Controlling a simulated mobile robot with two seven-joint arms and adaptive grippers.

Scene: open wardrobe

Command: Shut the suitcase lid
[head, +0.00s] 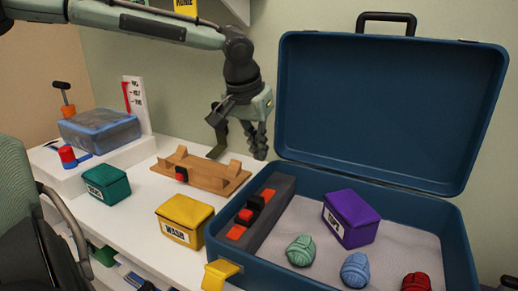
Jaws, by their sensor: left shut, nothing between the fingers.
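The blue suitcase stands open on the white surface at the right of the head view. Its lid (385,105) is raised nearly upright, with a black handle (387,18) on its top edge. The suitcase base (462,258) holds a purple box (348,218), a grey bar with orange and black parts (262,214) and several balls of yarn, among them a green one (300,250). My left gripper (238,156) is shut and empty, pointing down left of the lid and behind the base's left side. It appears apart from the lid. My right gripper is out of view.
A wooden rack (200,172), a yellow box (184,219) and a green box (107,184) stand left of the suitcase. The wall is close behind.

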